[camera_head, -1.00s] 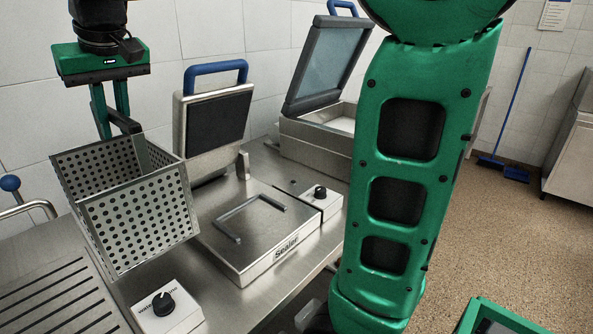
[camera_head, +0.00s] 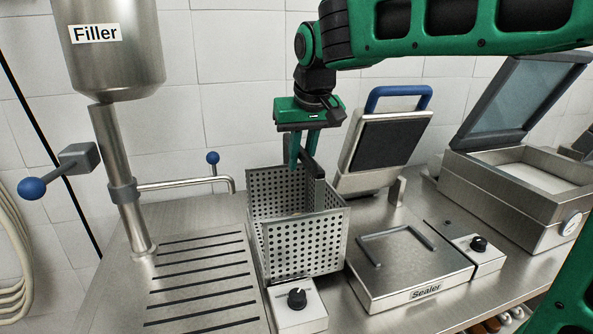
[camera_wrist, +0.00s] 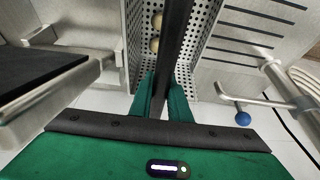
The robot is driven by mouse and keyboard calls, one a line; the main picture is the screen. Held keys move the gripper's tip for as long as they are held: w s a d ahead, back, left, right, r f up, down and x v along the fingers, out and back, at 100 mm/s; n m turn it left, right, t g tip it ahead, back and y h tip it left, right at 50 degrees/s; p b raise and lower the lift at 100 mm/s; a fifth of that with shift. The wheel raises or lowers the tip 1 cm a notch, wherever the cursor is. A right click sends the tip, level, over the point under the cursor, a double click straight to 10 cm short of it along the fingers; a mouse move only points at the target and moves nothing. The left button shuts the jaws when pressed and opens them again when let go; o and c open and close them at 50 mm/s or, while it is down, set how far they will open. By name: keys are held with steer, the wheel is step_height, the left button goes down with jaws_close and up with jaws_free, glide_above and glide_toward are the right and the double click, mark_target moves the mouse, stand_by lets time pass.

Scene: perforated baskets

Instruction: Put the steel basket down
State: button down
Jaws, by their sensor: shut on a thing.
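The steel basket (camera_head: 306,246) is a perforated open box between the slotted drain plate and the sealer (camera_head: 411,266). It looks about upright, low over the counter. I cannot tell whether its base touches the counter. My gripper (camera_head: 303,153) is above it, green fingers pointing down, shut on its dark handle (camera_head: 319,187). In the wrist view the handle (camera_wrist: 173,55) runs between the fingers (camera_wrist: 166,100), and the perforated wall (camera_wrist: 202,40) shows beside it. A few small tan round things (camera_wrist: 156,32) lie inside the basket. Its underside is hidden.
The slotted drain plate (camera_head: 203,275) and the filler (camera_head: 112,50) with its blue-knobbed lever (camera_head: 32,188) are to the left. A dial box (camera_head: 298,308) stands at the basket's front.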

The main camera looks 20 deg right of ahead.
steer(key=shift+f, duration=1.3)
steer(key=c, duration=1.7)
jaws_free()
steer(key=shift+f, duration=0.1)
steer(key=shift+o, duration=0.2)
steer(key=v, duration=1.2)
